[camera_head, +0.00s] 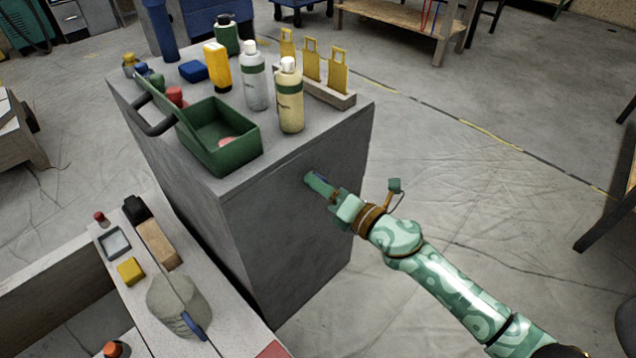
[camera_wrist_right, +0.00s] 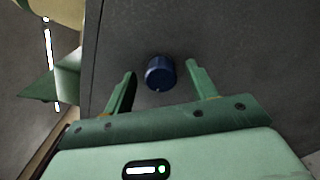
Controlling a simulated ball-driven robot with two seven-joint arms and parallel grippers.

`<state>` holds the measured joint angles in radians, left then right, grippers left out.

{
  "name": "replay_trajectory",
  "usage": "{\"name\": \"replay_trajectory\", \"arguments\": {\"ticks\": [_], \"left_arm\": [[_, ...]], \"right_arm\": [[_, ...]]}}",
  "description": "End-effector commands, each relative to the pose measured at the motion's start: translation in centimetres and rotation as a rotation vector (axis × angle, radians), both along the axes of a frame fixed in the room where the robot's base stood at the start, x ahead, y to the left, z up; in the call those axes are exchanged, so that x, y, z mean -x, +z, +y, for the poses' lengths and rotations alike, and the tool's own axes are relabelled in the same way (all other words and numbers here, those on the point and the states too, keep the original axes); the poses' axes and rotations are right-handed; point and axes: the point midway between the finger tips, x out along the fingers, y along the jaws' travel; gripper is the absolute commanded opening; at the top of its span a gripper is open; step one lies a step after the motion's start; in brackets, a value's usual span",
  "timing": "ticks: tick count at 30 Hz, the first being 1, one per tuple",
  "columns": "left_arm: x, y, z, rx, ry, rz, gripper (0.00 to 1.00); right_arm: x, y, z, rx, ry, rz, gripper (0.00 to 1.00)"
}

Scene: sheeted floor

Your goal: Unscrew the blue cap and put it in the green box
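The blue cap (camera_wrist_right: 160,73) sticks out from the side face of a grey block in the right wrist view. My right gripper (camera_wrist_right: 162,72) is open, with one finger on each side of the cap and a visible gap on both sides. In the head view my right gripper (camera_head: 318,182) is at the upper part of the block's right-hand side face, and the cap is mostly hidden there. The green box (camera_head: 236,158) stands open on the block's top near its front edge, with a pinkish thing inside. My left gripper is not in view.
The grey block (camera_head: 285,250) carries bottles, including a cream bottle (camera_head: 290,98) and a white bottle (camera_head: 255,78), and a rack of yellow tags (camera_head: 338,72) near the box. A low bench (camera_head: 255,335) with a grey jug (camera_head: 175,300) stands at the lower left.

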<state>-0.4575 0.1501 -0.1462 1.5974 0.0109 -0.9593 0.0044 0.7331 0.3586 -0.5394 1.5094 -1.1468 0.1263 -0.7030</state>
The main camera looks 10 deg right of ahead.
Motion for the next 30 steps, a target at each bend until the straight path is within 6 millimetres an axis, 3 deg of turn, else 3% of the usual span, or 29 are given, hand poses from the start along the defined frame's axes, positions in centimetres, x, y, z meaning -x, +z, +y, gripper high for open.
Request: {"name": "replay_trajectory", "arguments": {"ticks": [3, 5, 14, 17, 22, 27, 30], "left_arm": [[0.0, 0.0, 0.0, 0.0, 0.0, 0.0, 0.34], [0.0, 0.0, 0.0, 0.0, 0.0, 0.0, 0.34], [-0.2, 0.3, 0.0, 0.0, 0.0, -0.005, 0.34], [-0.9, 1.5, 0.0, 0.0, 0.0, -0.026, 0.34], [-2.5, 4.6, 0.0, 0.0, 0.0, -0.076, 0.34], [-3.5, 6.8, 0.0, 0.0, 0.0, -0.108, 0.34], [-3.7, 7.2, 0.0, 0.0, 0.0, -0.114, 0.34]], "right_arm": [[0.0, 0.0, 0.0, -0.002, 0.0, 0.001, 0.57], [0.0, 0.0, 0.0, -0.002, 0.0, 0.001, 0.5], [0.0, 0.2, 0.0, -0.04, 0.0, 0.025, 0.5], [0.0, 0.9, 0.0, -0.227, -0.001, 0.145, 0.5], [0.0, 1.6, 0.0, -0.719, 0.001, 0.466, 0.5], [-0.1, 1.2, 0.0, -1.175, 0.002, 0.772, 0.5], [-0.1, 0.6, 0.0, -1.345, 0.0, 0.888, 0.5]]}}
